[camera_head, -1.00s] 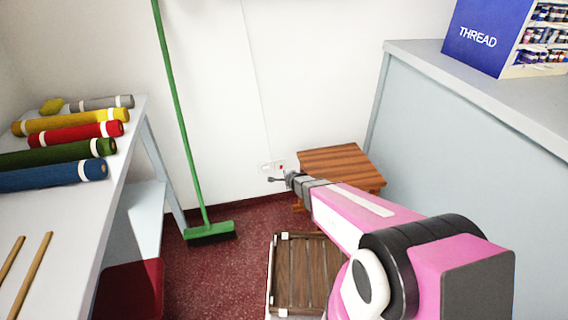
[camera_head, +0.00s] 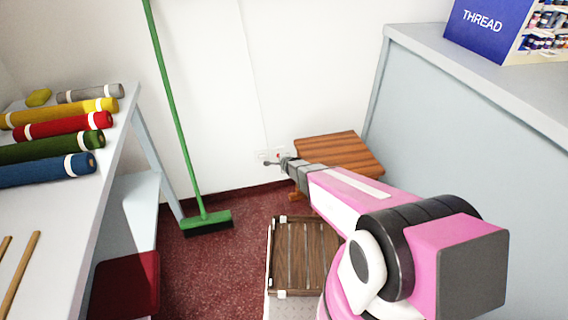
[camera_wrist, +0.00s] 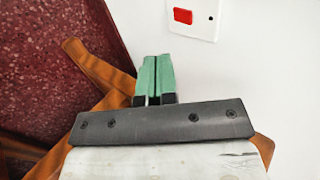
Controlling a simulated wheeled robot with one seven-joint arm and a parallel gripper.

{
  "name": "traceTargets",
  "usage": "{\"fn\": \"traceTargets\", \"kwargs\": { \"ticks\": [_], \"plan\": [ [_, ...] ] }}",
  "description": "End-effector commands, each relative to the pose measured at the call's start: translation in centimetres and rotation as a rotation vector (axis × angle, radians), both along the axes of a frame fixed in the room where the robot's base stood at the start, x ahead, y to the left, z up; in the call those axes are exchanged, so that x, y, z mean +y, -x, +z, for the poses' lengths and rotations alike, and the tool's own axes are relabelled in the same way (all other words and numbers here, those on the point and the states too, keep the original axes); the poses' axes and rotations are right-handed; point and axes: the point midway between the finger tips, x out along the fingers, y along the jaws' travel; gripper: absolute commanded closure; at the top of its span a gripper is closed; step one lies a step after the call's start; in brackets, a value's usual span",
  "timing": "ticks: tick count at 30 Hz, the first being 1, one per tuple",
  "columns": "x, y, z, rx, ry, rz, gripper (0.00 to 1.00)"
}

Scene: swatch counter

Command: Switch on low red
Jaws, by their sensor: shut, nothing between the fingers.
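A small red switch (camera_wrist: 183,16) sits on a white plate (camera_wrist: 203,30) low on the white wall, at the top of the wrist view. The red switch (camera_head: 278,155) is tiny in the head view, just above the stool's left side. My gripper (camera_wrist: 154,75) has its green fingers pressed together and empty. In the wrist view the fingertips are below and left of the plate, apart from it in the picture. In the head view my gripper (camera_head: 267,163) is near the wall, slightly left of and below the red switch. Whether the switch is on cannot be told.
A green broom (camera_head: 183,140) leans on the wall at left. A table with fabric rolls (camera_head: 60,127) is at left. A grey counter (camera_head: 430,120) bounds the right. Red floor is clear near the broom.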

Motion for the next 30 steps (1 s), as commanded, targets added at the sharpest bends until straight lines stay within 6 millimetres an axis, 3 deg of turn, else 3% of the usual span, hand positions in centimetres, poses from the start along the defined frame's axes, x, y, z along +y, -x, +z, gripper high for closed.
{"fn": "traceTargets", "kwargs": {
  "ticks": [1, 8, 15, 30],
  "plan": [
    [0.3, -1.2, -0.9, 0.0, 0.0, 0.0, 1.0],
    [1.2, -4.3, -3.5, 0.0, 0.0, 0.0, 1.0],
    [2.0, -7.0, -2.8, -0.002, -0.002, 0.0, 1.0],
    [2.2, -7.7, -2.6, -0.001, -0.001, 0.001, 1.0]
  ]
}}
